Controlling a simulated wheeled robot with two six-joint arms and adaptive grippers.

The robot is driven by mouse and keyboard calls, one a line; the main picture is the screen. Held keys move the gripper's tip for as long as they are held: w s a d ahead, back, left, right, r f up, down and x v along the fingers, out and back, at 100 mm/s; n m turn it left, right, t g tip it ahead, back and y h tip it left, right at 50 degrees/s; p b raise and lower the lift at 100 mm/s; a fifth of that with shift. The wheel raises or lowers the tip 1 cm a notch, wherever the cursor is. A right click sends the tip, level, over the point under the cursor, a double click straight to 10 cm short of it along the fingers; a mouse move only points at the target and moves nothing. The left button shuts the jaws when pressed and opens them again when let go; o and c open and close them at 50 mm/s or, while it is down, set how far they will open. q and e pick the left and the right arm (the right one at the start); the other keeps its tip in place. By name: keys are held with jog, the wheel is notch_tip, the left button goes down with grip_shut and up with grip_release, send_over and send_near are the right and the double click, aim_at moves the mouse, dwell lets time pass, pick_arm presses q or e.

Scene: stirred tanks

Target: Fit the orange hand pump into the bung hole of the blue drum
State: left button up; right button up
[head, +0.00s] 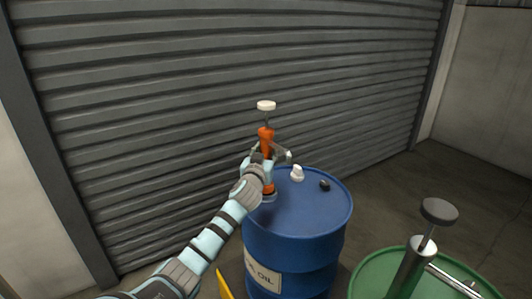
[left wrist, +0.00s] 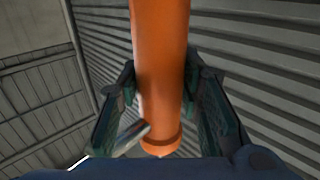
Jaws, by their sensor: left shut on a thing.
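The orange hand pump (head: 266,135) stands about upright at the left side of the blue drum's lid, its white knob handle on top. My left gripper (head: 262,166) is shut around its body; the left wrist view shows the orange tube (left wrist: 160,60) between both fingers (left wrist: 162,100). A grey spout juts from the pump. The pump's lower orange collar is close above or on the lid of the blue drum (head: 308,212). The bung hole is hidden, and I cannot tell whether the pump's foot is in it. My right gripper is not in view.
A white fitting (head: 297,173) and a black cap (head: 324,185) are on the drum lid, right of the pump. A green drum (head: 372,272) with a grey pump (head: 412,262) stands at front right. A grey ribbed shutter (head: 200,100) is close behind the blue drum.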

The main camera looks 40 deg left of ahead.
pick_arm(q)
jog(key=shift+f+b, duration=1)
jog(key=shift+f, duration=0.05)
jog(key=o, duration=1.1)
jog(key=shift+f, duration=0.1)
jog(key=v, duration=1.2)
